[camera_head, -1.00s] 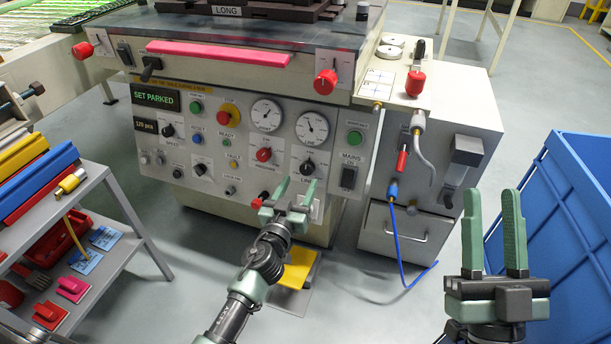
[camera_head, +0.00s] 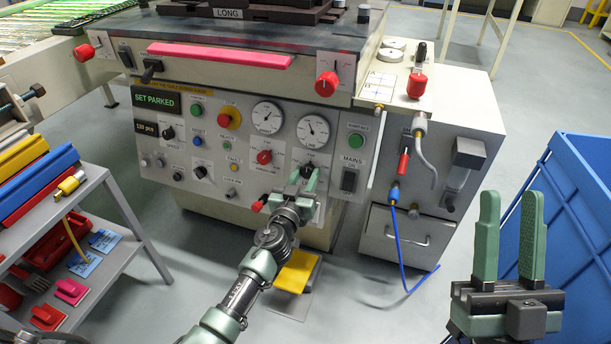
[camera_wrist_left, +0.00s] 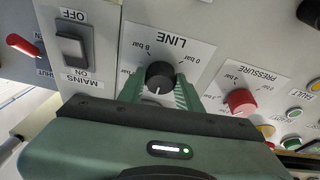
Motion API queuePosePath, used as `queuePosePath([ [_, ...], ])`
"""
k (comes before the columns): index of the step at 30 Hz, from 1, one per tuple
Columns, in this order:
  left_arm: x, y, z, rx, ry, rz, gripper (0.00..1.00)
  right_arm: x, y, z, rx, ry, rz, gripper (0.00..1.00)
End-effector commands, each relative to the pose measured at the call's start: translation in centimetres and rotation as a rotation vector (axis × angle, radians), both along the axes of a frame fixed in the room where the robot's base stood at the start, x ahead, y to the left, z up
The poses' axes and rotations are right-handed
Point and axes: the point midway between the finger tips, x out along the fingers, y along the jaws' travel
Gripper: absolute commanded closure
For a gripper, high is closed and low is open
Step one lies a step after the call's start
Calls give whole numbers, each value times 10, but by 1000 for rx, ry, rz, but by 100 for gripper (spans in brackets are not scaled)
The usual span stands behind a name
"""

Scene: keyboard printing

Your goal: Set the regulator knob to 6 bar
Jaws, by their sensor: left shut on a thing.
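The regulator knob is a black knob (camera_head: 307,170) on the front panel, below the right-hand gauge (camera_head: 313,129). It also shows in the left wrist view (camera_wrist_left: 160,74), beside a plate marked LINE with a bar scale. A light mark on the knob points to the bottom of that view. My left gripper (camera_head: 302,180) is shut on the knob, one finger on each side; its fingers (camera_wrist_left: 158,92) partly hide the knob's sides. The gauge needle's exact reading is too small to tell. My right gripper (camera_head: 508,237) is open and empty, away from the panel at the right.
A red PRESSURE knob (camera_wrist_left: 241,102) sits beside the black knob, and the MAINS switch (camera_wrist_left: 73,48) is on its other side. A blue crate (camera_head: 575,215) stands at the right. A shelf cart (camera_head: 95,195) stands at the left. A yellow pedal (camera_head: 298,271) lies below.

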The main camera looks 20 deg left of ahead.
Motion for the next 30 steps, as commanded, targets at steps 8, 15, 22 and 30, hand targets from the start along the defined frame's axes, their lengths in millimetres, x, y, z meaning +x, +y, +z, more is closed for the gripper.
queuePosePath([
  [8, 0, 1, 0, 46, -2, -15, 100, 2, 0, -1, -4, 12, -1, 64],
  [15, 0, 2, 1, 191, -7, -63, 100, 16, 2, -14, -33, 112, -7, 64],
  [22, 0, 3, 3, 393, -13, -129, 100, 43, 4, -49, -101, 348, -20, 64],
  [30, 0, 4, 5, 639, -20, -208, 100, 61, -4, -134, -224, 806, -45, 64],
])
